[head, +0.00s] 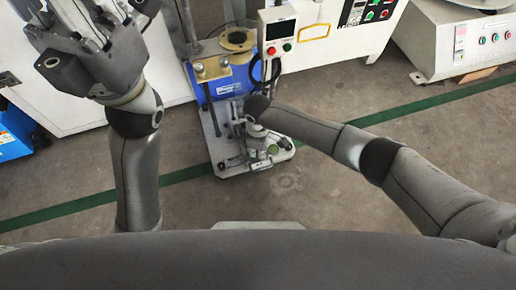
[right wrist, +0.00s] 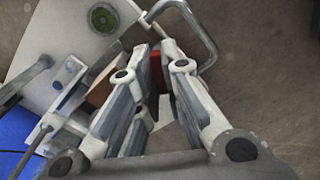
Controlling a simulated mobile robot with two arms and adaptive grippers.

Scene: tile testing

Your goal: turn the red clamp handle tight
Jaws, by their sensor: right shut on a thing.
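The red clamp handle (right wrist: 157,70) shows as a small red piece between the fingertips of my right gripper (right wrist: 155,72) in the right wrist view. The fingers are shut on it and hide most of it. In the head view my right gripper (head: 258,142) is down at the white base plate (head: 285,154) of the testing machine, among its metal fittings. The handle cannot be made out there. My left gripper (head: 75,45) is raised at the upper left of the head view, away from the machine. Its finger opening is not clear.
The machine has a blue body (head: 215,82) and a control box (head: 279,35) with buttons. In the wrist view a metal loop (right wrist: 210,45) and a brown block (right wrist: 103,87) lie close to my right fingers. Grey floor (head: 345,215) in front is clear.

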